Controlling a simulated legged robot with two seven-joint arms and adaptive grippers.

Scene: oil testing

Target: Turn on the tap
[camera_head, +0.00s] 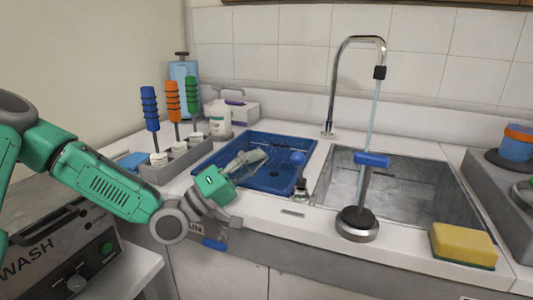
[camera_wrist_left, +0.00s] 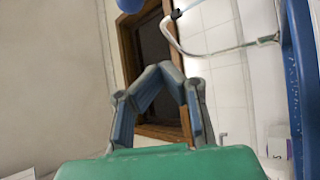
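The chrome tap (camera_head: 333,85) arches over the metal sink with a black nozzle at its end. A thin pale-blue stream (camera_head: 375,115) runs down from the nozzle. A blue ball-topped lever (camera_head: 298,158) stands on a metal base at the counter between the blue tray and the sink. My left gripper (camera_head: 262,156) is over the tray, just left of the lever and apart from it. In the left wrist view its fingertips (camera_wrist_left: 160,68) meet and hold nothing; the tap spout (camera_wrist_left: 185,45) and a blue ball (camera_wrist_left: 130,5) show beyond. My right gripper is not in view.
A blue-handled post (camera_head: 371,160) on a black round base stands in front of the sink (camera_head: 420,190). A yellow sponge (camera_head: 463,245) lies at the right. The blue tray (camera_head: 285,142) is below my gripper; a rack of coloured brushes (camera_head: 173,100) stands at left.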

